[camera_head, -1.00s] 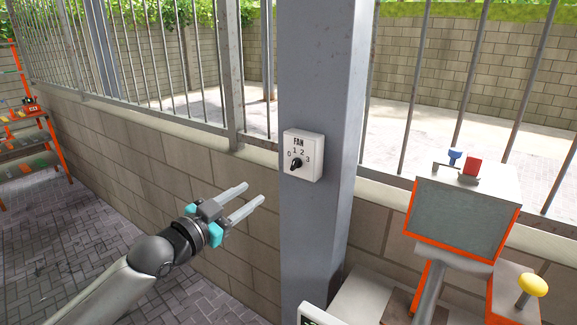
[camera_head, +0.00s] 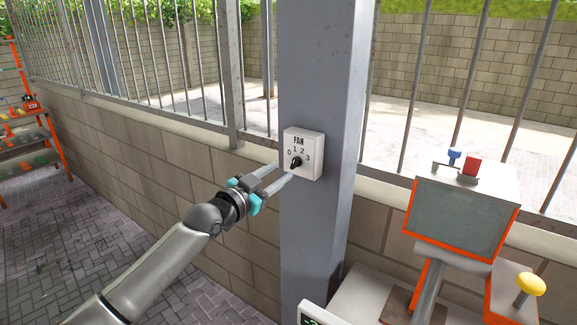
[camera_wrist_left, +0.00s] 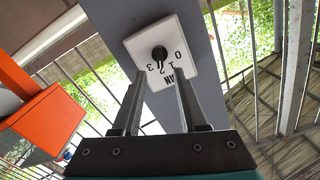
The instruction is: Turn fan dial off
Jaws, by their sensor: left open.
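The fan control is a white box (camera_head: 315,145) labelled FAN, with 0, 1, 2 and 3, on the grey post. Its black dial knob (camera_head: 296,162) is at the lower middle; I cannot tell exactly which number it points to. My left gripper (camera_head: 284,171) is open, its two fingers stretched toward the box just below and left of the knob. In the left wrist view, the knob (camera_wrist_left: 159,53) shows beyond and between the open fingertips (camera_wrist_left: 158,80), with nothing held. The box (camera_wrist_left: 186,38) appears rotated there. My right gripper is not in view.
The grey post (camera_head: 310,230) stands in front of a low block wall with metal railings. An orange-framed console (camera_head: 462,218) with a yellow knob (camera_head: 531,284) stands to the right. A shelf (camera_head: 25,140) is at the far left. The paved floor is clear.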

